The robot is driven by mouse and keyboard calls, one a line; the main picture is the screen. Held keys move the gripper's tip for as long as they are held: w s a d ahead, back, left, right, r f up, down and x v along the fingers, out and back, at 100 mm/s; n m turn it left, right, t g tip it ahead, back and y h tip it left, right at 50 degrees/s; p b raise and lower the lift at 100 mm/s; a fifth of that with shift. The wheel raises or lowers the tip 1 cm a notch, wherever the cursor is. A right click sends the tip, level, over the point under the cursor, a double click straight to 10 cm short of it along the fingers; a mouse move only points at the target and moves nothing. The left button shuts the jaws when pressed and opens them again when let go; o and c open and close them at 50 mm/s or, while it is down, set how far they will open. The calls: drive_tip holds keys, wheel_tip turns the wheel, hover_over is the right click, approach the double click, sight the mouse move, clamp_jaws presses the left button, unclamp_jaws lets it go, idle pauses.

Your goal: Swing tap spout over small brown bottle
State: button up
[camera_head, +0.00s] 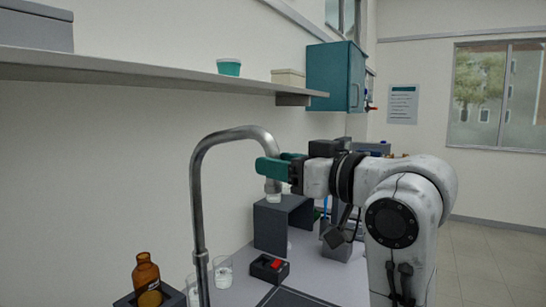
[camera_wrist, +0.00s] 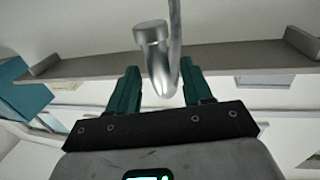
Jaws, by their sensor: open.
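The tap (camera_head: 199,215) is a tall metal gooseneck whose spout bends over to the right and points down. My gripper (camera_head: 268,170) is at the spout's down-turned end, with green fingers. In the wrist view, my gripper (camera_wrist: 162,88) is open, and the metal spout (camera_wrist: 158,60) lies between its two fingers with gaps at the sides; I cannot tell whether either finger touches it. The small brown bottle (camera_head: 146,272) stands at the lower left in a dark holder (camera_head: 172,298), left of the tap's post. The spout end is well right of the bottle.
A black box with a red switch (camera_head: 268,268) and a dark grey stand (camera_head: 283,224) are on the bench below my gripper. A shelf (camera_head: 150,72) runs along the wall above the tap.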

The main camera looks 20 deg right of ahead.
drive_tip(key=shift+x, duration=1.05)
clamp_jaws()
